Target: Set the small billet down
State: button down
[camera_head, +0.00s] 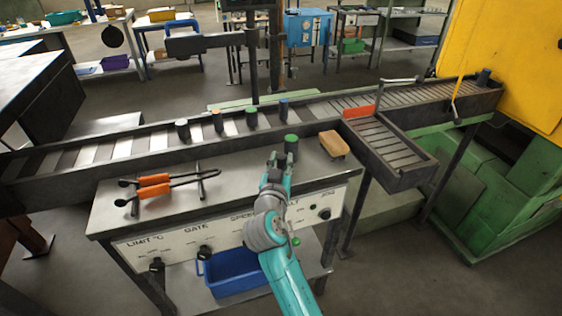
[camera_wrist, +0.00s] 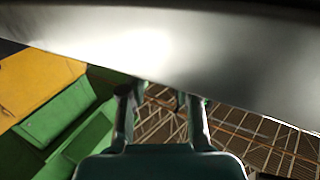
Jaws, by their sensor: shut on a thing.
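The small billet (camera_head: 291,148) is a dark upright cylinder with a green top, at the right part of the grey bench top (camera_head: 230,172). My gripper (camera_head: 278,160) is at its left side in the head view and is shut on it. I cannot tell whether its base touches the bench. In the wrist view my gripper's two fingers (camera_wrist: 160,105) show, but the billet cannot be made out there. A broad, shiny grey surface fills the top of that view.
Several coloured-top billets stand along the roller conveyor (camera_head: 90,155) behind the bench. A tan block (camera_head: 334,145) lies right of the held billet, near the side chute (camera_head: 385,147). Orange-handled tongs (camera_head: 155,185) lie at the left. The bench middle is clear.

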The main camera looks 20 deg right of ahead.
jog(key=shift+f, duration=0.15)
jog(key=c, duration=0.8)
grip_release()
jog(key=shift+f, duration=0.1)
jog(key=shift+s+a, duration=0.1)
jog(key=v, duration=1.1)
jog(key=shift+s+a, duration=0.15)
jog(key=shift+s, duration=0.2)
